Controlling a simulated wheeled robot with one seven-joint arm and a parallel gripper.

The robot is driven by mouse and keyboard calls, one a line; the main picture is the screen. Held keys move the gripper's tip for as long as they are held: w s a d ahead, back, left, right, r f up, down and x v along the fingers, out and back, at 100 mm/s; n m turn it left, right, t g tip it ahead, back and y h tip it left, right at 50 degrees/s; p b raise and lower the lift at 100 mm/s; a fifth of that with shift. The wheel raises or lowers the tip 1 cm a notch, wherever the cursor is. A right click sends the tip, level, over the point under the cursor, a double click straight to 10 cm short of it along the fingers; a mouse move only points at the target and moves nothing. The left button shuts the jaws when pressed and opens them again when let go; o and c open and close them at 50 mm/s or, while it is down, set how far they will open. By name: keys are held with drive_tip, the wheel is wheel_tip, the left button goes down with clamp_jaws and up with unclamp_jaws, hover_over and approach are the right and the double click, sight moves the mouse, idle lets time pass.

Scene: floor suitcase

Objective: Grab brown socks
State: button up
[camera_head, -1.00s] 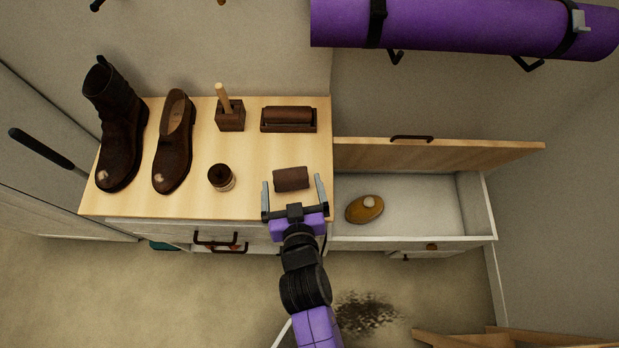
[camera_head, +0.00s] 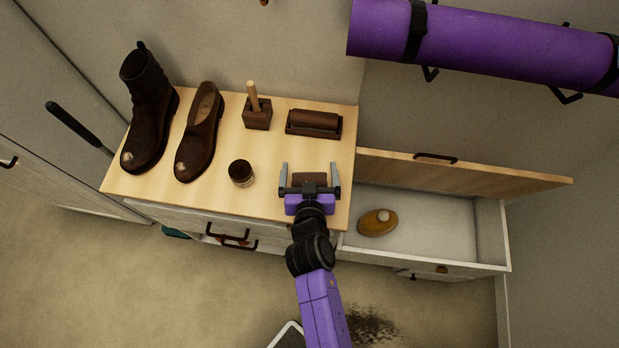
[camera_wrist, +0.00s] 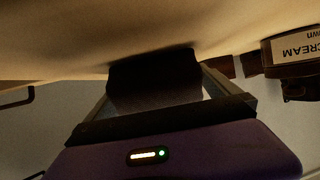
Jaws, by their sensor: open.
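A small dark brown rolled bundle (camera_head: 309,180), apparently the brown socks, lies near the front right corner of the dresser top. My gripper (camera_head: 309,171) is open, with one finger on each side of the bundle and a gap on both sides. My gripper's palm hides the bundle's near edge. In the wrist view the bundle (camera_wrist: 152,82) is a dark shape between the two fingers. I cannot tell whether a finger touches it there.
A jar (camera_head: 241,173) stands left of the gripper. A boot (camera_head: 149,115), a shoe (camera_head: 199,135), a wooden block with a handle (camera_head: 257,115) and a tray with a brown roll (camera_head: 314,122) stand behind. An open drawer (camera_head: 440,230) with a brush (camera_head: 377,223) lies right.

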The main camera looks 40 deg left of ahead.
drive_tip(key=c, duration=1.4)
drive_tip(key=shift+o, duration=0.2)
